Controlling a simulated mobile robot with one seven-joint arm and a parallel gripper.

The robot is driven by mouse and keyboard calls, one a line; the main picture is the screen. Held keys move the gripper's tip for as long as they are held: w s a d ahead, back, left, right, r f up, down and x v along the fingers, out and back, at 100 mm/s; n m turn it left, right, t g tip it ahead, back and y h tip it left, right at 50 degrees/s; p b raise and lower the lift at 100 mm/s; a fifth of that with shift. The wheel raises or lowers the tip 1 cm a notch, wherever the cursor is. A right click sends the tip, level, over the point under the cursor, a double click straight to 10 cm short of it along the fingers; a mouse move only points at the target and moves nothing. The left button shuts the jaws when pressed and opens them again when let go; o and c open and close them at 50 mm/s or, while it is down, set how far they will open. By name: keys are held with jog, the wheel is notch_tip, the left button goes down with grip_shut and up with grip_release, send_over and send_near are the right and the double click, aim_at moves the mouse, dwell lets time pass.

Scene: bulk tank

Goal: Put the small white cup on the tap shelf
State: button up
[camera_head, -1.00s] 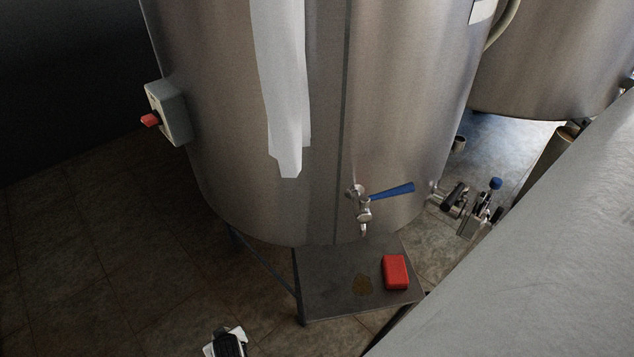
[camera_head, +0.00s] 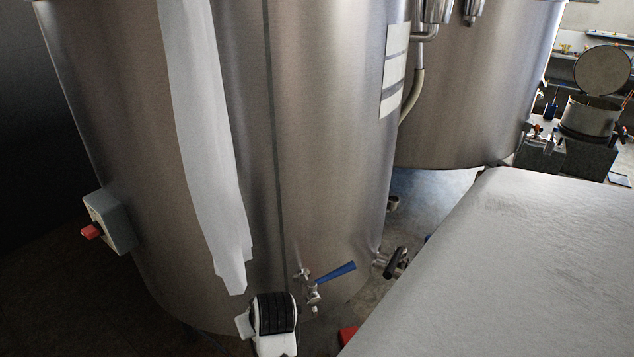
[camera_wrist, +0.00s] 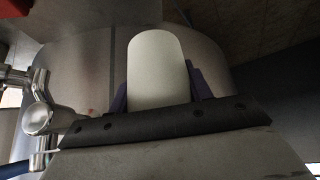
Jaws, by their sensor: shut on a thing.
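My gripper (camera_head: 270,325) shows at the bottom of the head view, in front of the tank and left of its tap (camera_head: 312,288) with the blue handle. In the wrist view the small white cup (camera_wrist: 158,65) sits between my dark bluish fingers, and my gripper (camera_wrist: 158,92) is shut on it. The tap also shows at the left of the wrist view (camera_wrist: 40,112), beside the cup and apart from it. The tap shelf is out of frame or hidden in the head view, and I cannot make it out surely in the wrist view.
The steel tank (camera_head: 320,150) fills the middle, with a red-knobbed switch box (camera_head: 110,222) on its left side. A red block (camera_head: 347,335) shows partly at the bottom edge. A large grey surface (camera_head: 510,260) lies at the right. A second tank (camera_head: 470,90) stands behind.

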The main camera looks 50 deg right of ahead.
jog(key=s+d+r, duration=0.1)
jog(key=s+r, duration=0.4)
jog(key=r, duration=0.1)
notch_tip(320, 180, down, 14)
jog(key=b, duration=0.5)
jog(key=shift+s+d+b, duration=0.1)
jog(key=shift+s+b, duration=0.05)
jog(key=shift+b, duration=0.2)
jog(key=shift+f, duration=2.7)
jog(key=shift+f, duration=0.2)
jog(key=o, duration=1)
